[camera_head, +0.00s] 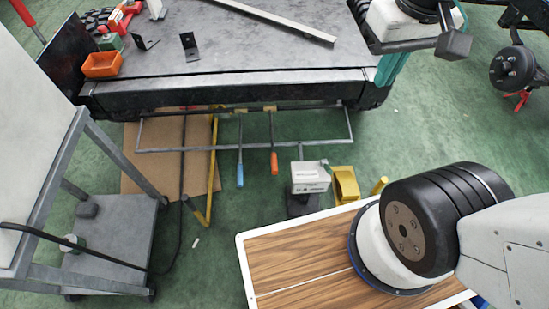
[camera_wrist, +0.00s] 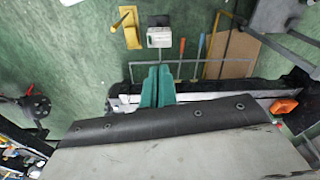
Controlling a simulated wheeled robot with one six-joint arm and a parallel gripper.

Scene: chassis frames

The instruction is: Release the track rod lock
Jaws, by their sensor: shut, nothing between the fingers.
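I cannot make out a track rod lock for certain. A dark round hub (camera_head: 512,68) hangs on a black frame at the right edge of the head view, with a small red part (camera_head: 520,98) below it. The hub also shows at the left of the wrist view (camera_wrist: 35,108), with a red part beside it. My gripper (camera_head: 384,80) has teal fingers and is by the front right corner of the workbench (camera_head: 230,83). In the wrist view my gripper (camera_wrist: 158,70) is shut and empty, with its fingers side by side over the bench's front edge.
An orange bin (camera_head: 102,64) and two black brackets sit on the bench. Screwdrivers (camera_head: 240,165) hang on a rail below its front edge. A grey trolley (camera_head: 110,230) stands at the left. A white box (camera_head: 310,176) and yellow part (camera_head: 345,184) are below. Green floor is free at the right.

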